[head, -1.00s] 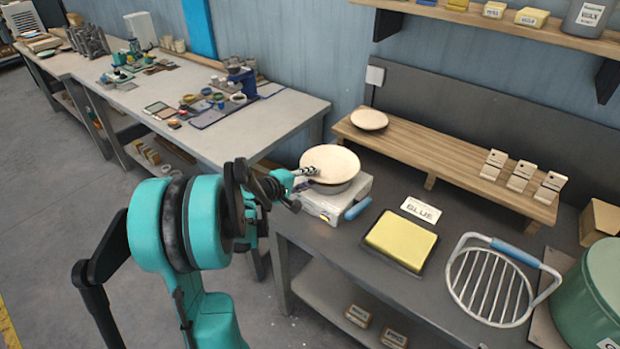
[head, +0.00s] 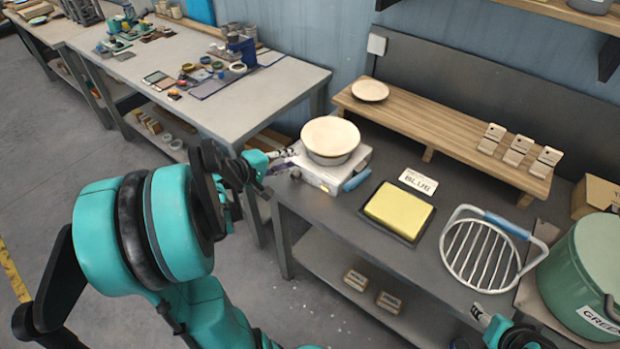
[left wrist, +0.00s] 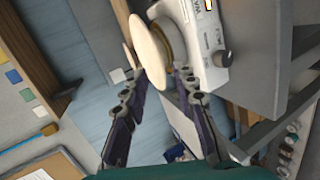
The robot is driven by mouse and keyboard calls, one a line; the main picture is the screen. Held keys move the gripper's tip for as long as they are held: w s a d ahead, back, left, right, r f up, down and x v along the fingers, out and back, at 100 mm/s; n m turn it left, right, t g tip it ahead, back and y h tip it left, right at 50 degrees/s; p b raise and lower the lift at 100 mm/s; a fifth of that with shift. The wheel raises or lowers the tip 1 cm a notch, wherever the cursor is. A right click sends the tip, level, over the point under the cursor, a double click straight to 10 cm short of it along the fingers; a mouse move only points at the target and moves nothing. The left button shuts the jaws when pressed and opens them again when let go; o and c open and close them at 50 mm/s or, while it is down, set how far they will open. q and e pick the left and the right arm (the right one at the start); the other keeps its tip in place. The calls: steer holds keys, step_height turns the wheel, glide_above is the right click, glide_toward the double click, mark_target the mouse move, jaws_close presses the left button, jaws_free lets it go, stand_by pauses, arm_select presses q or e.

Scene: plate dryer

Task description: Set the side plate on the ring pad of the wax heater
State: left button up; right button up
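A cream side plate (head: 331,136) lies roughly level on top of the round metal pot part of the wax heater (head: 318,177). The plate covers the top of the heater, so the ring pad is hidden. My left gripper (head: 292,160) is just left of the plate and heater, apart from the plate. In the left wrist view the left gripper (left wrist: 160,78) has its fingers spread and empty, with the plate (left wrist: 148,48) seen edge-on beyond the tips. My right gripper (head: 480,314) shows only partly at the bottom edge; its opening is unclear.
Another cream plate (head: 370,89) lies on the wooden riser (head: 440,130) behind. A yellow block (head: 398,210) on a dark tray, a wire rack (head: 484,255) and a green pot (head: 585,275) stand to the right. A blue handle (head: 356,180) sticks out beside the heater.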

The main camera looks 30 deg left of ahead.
arm_select(q)
steer(key=d+m+g, duration=0.3)
steer(key=d+m, duration=0.1)
steer(key=d, duration=0.6)
steer(key=s+d+m+g+y, duration=0.2)
steer(key=s+d+m, duration=0.9)
steer(key=s+d, duration=0.1)
steer(key=shift+s+d+f+g+y, duration=0.3)
steer(key=shift+d+f+g+y, duration=0.1)
steer(key=shift+d+f, duration=0.05)
